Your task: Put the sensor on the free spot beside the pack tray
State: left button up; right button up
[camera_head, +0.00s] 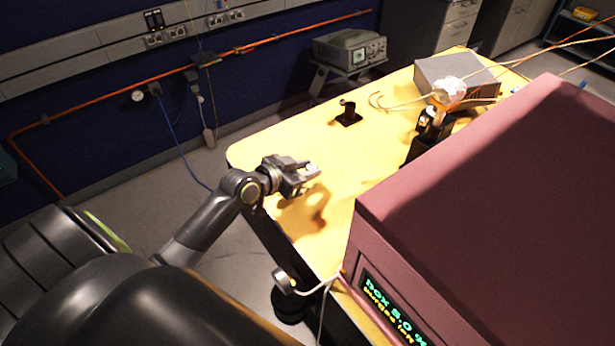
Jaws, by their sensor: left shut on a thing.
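My left gripper (306,176) is over the near left part of the yellow table (290,143), its fingers pointing right. It is shut on a small pale thing (313,169), which I take to be the sensor; the fingers hide much of it. Its shadow falls on the table below, so it seems held above the surface. A black holder (412,152) with small parts stands by the enclosure; I cannot tell whether it is the pack tray. My right gripper is not in view.
The large dull red foam enclosure (470,180) with a lit display fills the right side. A small black stand (348,115) is on the table further back. A grey box (455,72) with cables sits at the far end. The table between gripper and stand is bare.

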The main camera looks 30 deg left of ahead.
pick_arm(q)
jog(key=shift+f, duration=2)
jog(key=shift+f, duration=0.1)
jog(key=o, duration=0.5)
jog(key=shift+f, duration=0.1)
jog(key=o, duration=0.5)
jog(key=shift+c, duration=0.2)
jog(key=shift+r, duration=0.2)
